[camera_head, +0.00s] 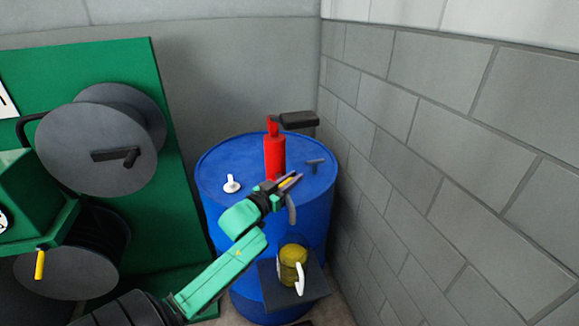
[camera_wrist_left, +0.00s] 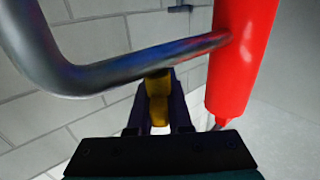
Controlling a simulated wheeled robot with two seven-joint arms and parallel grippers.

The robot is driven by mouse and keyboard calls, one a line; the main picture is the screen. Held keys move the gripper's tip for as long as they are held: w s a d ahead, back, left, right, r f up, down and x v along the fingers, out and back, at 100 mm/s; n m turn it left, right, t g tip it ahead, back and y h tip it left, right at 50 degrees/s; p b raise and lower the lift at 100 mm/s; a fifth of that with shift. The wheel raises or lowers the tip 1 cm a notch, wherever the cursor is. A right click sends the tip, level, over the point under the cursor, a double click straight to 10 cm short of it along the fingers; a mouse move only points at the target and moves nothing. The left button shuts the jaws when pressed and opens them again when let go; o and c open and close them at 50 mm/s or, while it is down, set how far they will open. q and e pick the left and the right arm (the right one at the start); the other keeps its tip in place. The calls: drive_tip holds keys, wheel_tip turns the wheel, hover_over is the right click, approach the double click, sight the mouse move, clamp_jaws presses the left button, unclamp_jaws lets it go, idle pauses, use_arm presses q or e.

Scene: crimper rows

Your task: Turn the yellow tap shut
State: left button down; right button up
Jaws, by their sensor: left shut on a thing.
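The yellow tap (camera_head: 286,182) is a small handle beside the red upright body (camera_head: 274,158) on top of the blue barrel. My left gripper (camera_head: 293,181) is shut on it. In the left wrist view the yellow tap (camera_wrist_left: 158,98) sits between the dark fingers of my left gripper (camera_wrist_left: 158,115), below a curved metal spout (camera_wrist_left: 150,68) that comes out of the red body (camera_wrist_left: 240,60). The spout's end (camera_head: 291,210) hangs down past the gripper in the head view. The fingers cover part of the tap. My right gripper is not in view.
The blue barrel (camera_head: 222,160) also bears a white fitting (camera_head: 231,184) and a dark T-shaped piece (camera_head: 315,164). A yellow-green container (camera_head: 292,262) stands on a dark shelf (camera_head: 312,292) in front. A block wall (camera_head: 430,140) is close on the right, a green reel panel (camera_head: 170,150) on the left.

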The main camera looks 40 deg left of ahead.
use_arm(q)
drive_tip(key=m+h, duration=0.2)
drive_tip(key=h, duration=0.1)
drive_tip(key=shift+d, duration=0.15)
drive_tip(key=m+g+h+b, duration=0.1)
drive_tip(key=h+b, duration=0.1)
drive_tip(key=d+m+g+h+b, duration=0.1)
drive_tip(key=m+h, duration=0.1)
drive_tip(key=h, duration=0.1)
drive_tip(key=m+g+h+b, duration=0.1)
drive_tip(key=m+h+b, duration=0.1)
drive_tip(key=shift+s+d+f+h+b, duration=0.15)
drive_tip(key=shift+s+d+h+b, duration=0.1)
drive_tip(key=shift+h+b, duration=0.15)
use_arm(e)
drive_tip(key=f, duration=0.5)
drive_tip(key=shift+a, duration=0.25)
use_arm(q)
drive_tip(key=c, duration=0.8)
unclamp_jaws()
drive_tip(key=shift+c, duration=0.2)
drive_tip(key=shift+w+d, duration=0.1)
drive_tip(key=shift+w, duration=0.05)
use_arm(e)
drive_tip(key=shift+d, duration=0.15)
